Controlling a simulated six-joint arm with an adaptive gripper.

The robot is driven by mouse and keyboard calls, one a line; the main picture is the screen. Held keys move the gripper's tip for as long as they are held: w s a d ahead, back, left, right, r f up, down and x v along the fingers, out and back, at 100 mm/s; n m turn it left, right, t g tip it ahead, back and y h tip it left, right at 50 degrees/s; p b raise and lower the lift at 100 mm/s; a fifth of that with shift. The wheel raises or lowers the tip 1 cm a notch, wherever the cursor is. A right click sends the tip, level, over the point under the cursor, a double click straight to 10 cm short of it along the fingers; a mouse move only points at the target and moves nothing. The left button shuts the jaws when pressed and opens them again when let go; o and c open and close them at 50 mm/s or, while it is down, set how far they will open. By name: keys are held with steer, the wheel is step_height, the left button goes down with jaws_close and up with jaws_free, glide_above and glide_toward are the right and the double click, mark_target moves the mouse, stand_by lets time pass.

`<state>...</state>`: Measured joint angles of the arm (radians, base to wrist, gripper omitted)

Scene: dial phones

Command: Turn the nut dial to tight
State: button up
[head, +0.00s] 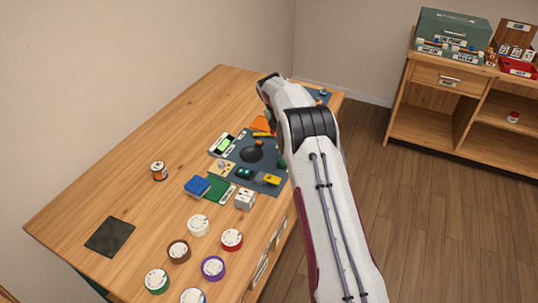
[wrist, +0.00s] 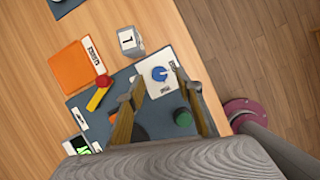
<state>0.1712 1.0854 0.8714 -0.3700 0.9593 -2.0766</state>
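In the wrist view, a blue round dial (wrist: 160,74) sits on a white plate with small dark markings, which are too small to read. It may be the nut dial; I cannot confirm this. My gripper (wrist: 164,82) is open, with its two fingers apart on either side of the dial's plate in the picture. Nothing shows held between them, and I cannot tell their height above it. A green knob (wrist: 183,117) shows between the fingers, nearer the wrist. In the head view my arm hides the gripper and the blue dial.
The dark mat (head: 263,186) holds several devices. Several round labelled discs, a can (head: 159,171) and a black pad (head: 110,237) stand on the wooden table.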

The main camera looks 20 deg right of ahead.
steer(key=shift+s+a+r, duration=0.1)
steer(key=shift+s+a, duration=0.9)
steer(key=shift+a, duration=0.75)
steer(key=shift+s+a+f, duration=0.1)
steer(key=shift+s+a, duration=0.85)
steer(key=shift+a, duration=0.85)
steer(key=shift+s+a+r, duration=0.1)
steer(key=shift+s+a, duration=0.9)
steer(key=shift+a, duration=0.75)
